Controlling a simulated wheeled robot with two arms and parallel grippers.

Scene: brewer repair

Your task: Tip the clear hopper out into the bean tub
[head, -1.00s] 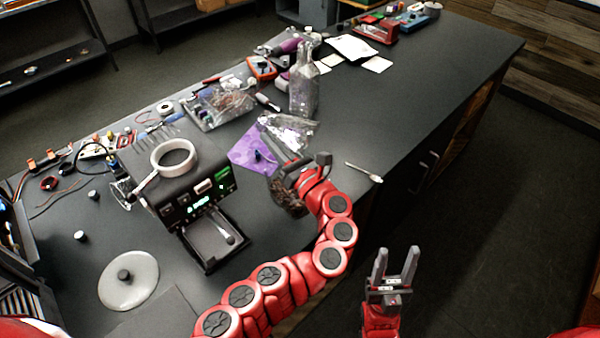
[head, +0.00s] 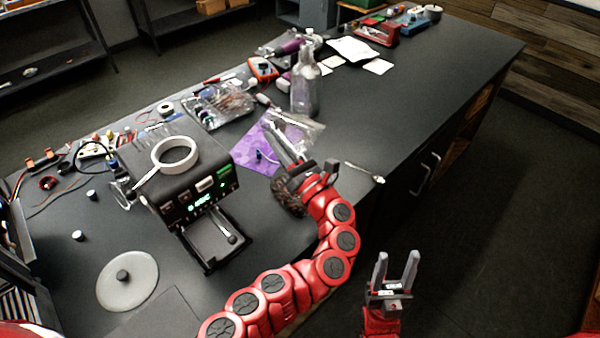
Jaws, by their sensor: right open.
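My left gripper (head: 280,140) reaches over the bench from the lower left. Its fingers point away, over the purple sheet (head: 238,152), against a clear, shiny, crumpled-looking thing (head: 298,128). I cannot tell whether this is the clear hopper or whether the fingers grip it. A dark brown mass (head: 286,200), possibly beans in the bean tub, is partly hidden by my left wrist; no tub rim shows clearly. My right gripper (head: 396,262) is open and empty, off the bench's near side. The brewer (head: 190,185) stands to the left with a white ring on top.
A clear bottle (head: 304,92) stands just beyond the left gripper. A spoon (head: 365,172) lies near the bench edge. A round translucent lid (head: 128,282) lies at front left.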

